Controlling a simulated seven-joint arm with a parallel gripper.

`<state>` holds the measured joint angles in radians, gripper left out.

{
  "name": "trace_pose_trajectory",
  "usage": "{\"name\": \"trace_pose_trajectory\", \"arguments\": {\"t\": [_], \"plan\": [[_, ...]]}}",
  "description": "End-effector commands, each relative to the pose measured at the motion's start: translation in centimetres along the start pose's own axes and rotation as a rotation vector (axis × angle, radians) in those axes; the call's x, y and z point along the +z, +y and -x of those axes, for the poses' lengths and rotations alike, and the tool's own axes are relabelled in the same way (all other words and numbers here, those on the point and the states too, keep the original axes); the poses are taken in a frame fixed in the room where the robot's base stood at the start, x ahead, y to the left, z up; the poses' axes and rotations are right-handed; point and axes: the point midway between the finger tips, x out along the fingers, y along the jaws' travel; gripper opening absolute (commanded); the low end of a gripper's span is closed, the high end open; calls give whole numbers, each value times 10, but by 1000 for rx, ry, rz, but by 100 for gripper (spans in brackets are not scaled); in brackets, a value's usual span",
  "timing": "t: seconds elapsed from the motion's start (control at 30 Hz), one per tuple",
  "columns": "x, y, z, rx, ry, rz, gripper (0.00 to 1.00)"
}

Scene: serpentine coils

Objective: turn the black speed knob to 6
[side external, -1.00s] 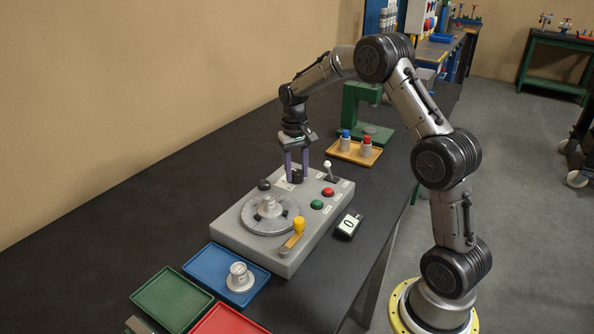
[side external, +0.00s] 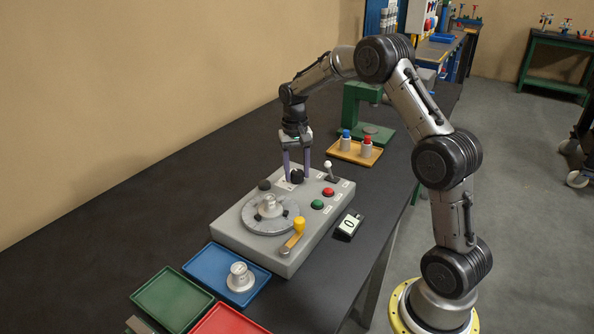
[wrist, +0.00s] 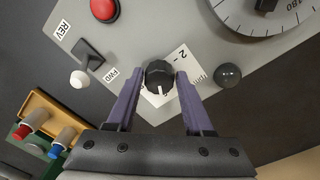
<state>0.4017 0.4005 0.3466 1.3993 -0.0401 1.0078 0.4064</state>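The black speed knob (wrist: 158,74) stands on the grey control box, over a white scale card (wrist: 180,62). A "2" shows on the card; the other numbers are hidden or unreadable. The knob's white pointer line faces down the picture in the wrist view, toward my palm. My gripper (wrist: 160,76) is open, with one purple finger on each side of the knob and a narrow gap showing on both sides. In the side view, my gripper (side external: 297,174) points straight down over the knob (side external: 297,177).
A small display (side external: 348,225) beside the box reads 0.

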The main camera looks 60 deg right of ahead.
Motion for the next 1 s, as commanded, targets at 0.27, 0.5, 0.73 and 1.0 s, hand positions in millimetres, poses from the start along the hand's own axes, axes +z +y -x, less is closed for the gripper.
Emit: {"name": "trace_pose_trajectory", "arguments": {"t": [0.27,0.5,0.73,1.0], "plan": [[0,0,0,0,-1,1,75],[0,0,6,0,1,1,75],[-1,-1,46,-2,4,1,75],[-1,0,104,-2,4,1,75]]}}
